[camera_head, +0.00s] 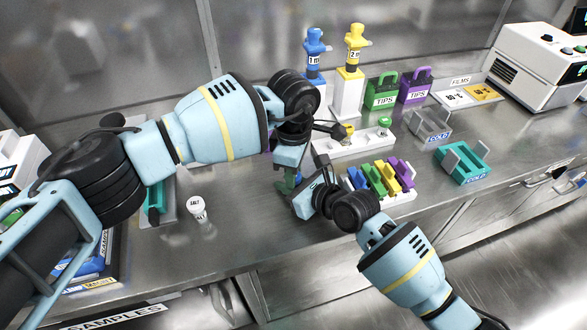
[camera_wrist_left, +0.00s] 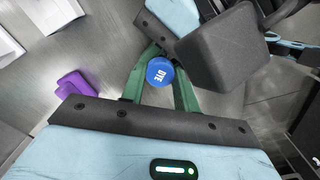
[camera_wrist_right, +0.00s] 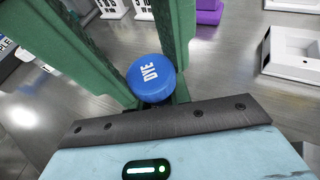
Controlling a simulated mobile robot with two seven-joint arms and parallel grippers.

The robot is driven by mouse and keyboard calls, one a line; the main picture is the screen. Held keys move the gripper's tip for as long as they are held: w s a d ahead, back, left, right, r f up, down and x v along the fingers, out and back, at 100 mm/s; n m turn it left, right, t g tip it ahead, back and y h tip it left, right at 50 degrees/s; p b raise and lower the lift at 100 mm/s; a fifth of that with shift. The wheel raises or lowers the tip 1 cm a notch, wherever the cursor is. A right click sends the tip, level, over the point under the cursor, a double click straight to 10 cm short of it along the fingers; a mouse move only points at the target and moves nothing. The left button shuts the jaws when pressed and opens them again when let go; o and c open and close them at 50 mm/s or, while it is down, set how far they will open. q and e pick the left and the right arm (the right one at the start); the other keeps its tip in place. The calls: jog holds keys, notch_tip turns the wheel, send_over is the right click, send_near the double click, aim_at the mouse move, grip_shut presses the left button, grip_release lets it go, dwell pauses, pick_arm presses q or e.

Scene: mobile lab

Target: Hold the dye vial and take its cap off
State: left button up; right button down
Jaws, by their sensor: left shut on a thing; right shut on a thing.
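The dye vial shows mainly by its round blue cap marked DYE, in the left wrist view (camera_wrist_left: 160,72) and the right wrist view (camera_wrist_right: 150,78). My left gripper (camera_head: 287,183) points down from above, its green fingers closed at the sides of the cap. My right gripper (camera_head: 297,192) reaches in from the front right and is shut on the vial just below the cap. The vial's body is mostly hidden by the fingers. I cannot tell whether the cap is still seated. In the head view the grippers hide the vial.
A white SALT vial (camera_head: 197,207) stands on the bench to the left. A rack of coloured pieces (camera_head: 382,176) is close to my right gripper. A white stand (camera_head: 368,143), a teal COLD tray (camera_head: 463,163) and pipettes (camera_head: 353,50) are behind. The bench front is mostly clear.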

pick_arm(q)
jog(key=o, duration=1.1)
jog(key=shift+r, duration=2.25)
jog(key=r+m, duration=0.2)
jog(key=m, duration=0.1)
jog(key=shift+c, duration=0.4)
jog(key=m, duration=0.2)
jog(key=r+m, duration=0.1)
jog(key=shift+r+m, duration=0.25)
jog(key=shift+m, duration=0.15)
jog(key=shift+f, duration=4.05)
jog(key=shift+c, duration=0.2)
